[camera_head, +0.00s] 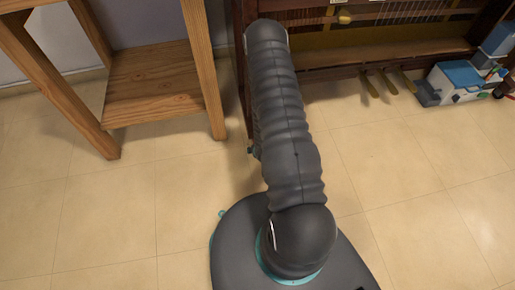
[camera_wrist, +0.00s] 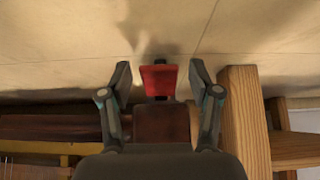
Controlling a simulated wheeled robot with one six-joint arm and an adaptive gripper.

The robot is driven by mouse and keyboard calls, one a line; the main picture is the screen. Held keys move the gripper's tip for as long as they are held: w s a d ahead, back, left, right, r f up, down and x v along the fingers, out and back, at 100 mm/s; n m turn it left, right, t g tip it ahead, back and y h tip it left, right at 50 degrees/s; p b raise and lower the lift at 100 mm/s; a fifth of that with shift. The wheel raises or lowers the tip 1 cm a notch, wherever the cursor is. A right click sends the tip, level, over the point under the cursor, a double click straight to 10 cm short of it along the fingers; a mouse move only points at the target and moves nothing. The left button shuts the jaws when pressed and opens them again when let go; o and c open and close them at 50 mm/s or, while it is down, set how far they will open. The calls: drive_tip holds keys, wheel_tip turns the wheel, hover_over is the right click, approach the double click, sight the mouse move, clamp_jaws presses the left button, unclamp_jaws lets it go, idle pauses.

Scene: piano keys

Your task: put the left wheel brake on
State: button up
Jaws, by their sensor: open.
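In the wrist view a small red tab (camera_wrist: 159,78), which looks like the wheel brake, stands out from a dark red-brown wooden part (camera_wrist: 161,123), probably the piano's foot. A small dark part, perhaps the wheel, shows just below the tab. My gripper (camera_wrist: 161,77) is open, with one finger on each side of the tab. Gaps show on both sides, but I cannot tell the depth between fingertips and tab. The brake's position, on or off, cannot be told. In the head view my arm hides the gripper and the brake.
The open-fronted piano (camera_head: 390,46) stands at the back, with pedals (camera_head: 385,82) low down. A wooden table (camera_head: 153,82) stands close to its left; its leg (camera_wrist: 244,120) is beside my right finger in the wrist view. A blue-and-white box (camera_head: 462,80) sits right.

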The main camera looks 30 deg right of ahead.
drive_tip(key=shift+r, duration=0.1)
drive_tip(key=v, duration=1.2)
drive_tip(key=s+a+g+y, duration=0.2)
drive_tip(key=s+a+g, duration=0.1)
drive_tip(key=s+g, duration=0.55)
drive_tip(key=s+a+r+n+t+p, duration=0.1)
drive_tip(key=a+r+t+p, duration=0.1)
drive_tip(key=r, duration=1.5)
drive_tip(key=s+a+r+n+t+p, duration=0.1)
drive_tip(key=s+a+r+t+p, duration=0.1)
drive_tip(key=r, duration=1.5)
drive_tip(key=s+a+r+n+t+p, duration=0.1)
drive_tip(key=a+r, duration=0.4)
drive_tip(key=r, duration=1.3)
drive_tip(key=shift+s+a+t+p, duration=0.15)
drive_tip(key=shift+s+t+p, duration=0.25)
drive_tip(key=shift+t, duration=0.75)
